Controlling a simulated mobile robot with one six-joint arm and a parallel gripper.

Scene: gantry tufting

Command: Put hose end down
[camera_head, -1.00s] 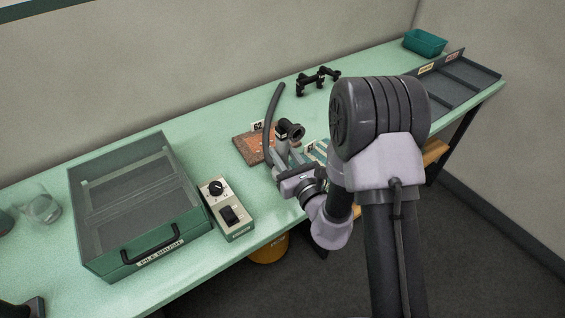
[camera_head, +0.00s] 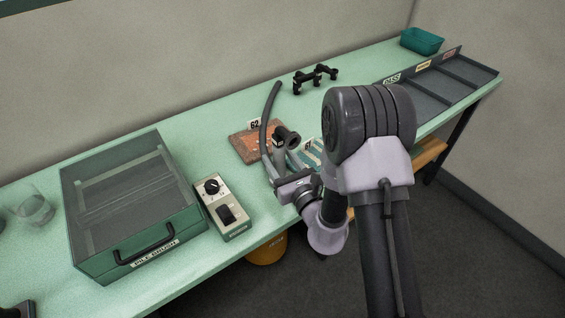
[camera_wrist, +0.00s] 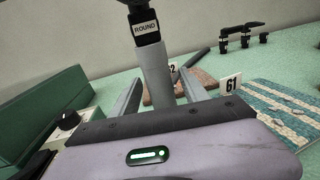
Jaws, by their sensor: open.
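The hose end, a grey tube with a black head marked ROUND (camera_wrist: 157,66), stands roughly upright between my gripper's (camera_wrist: 160,80) two fingers in the wrist view. The jaws are open, with a finger on either side of the tube; whether either touches it I cannot tell. In the head view the black head (camera_head: 287,138) shows above the brown sample tile marked 62 (camera_head: 242,150), and a dark hose (camera_head: 265,122) curves up beside it. My gripper (camera_head: 282,163) is just below the head. The tube's lower end is hidden, so I cannot tell what it rests on.
A striped sample marked 61 (camera_wrist: 290,108) lies to the right. A control box with knob and switch (camera_head: 227,207) and a green PILE BRUSH case (camera_head: 170,243) stand left. A black fixture (camera_head: 316,78) and sorting tray (camera_head: 450,80) stand farther back. Bench surface between is clear.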

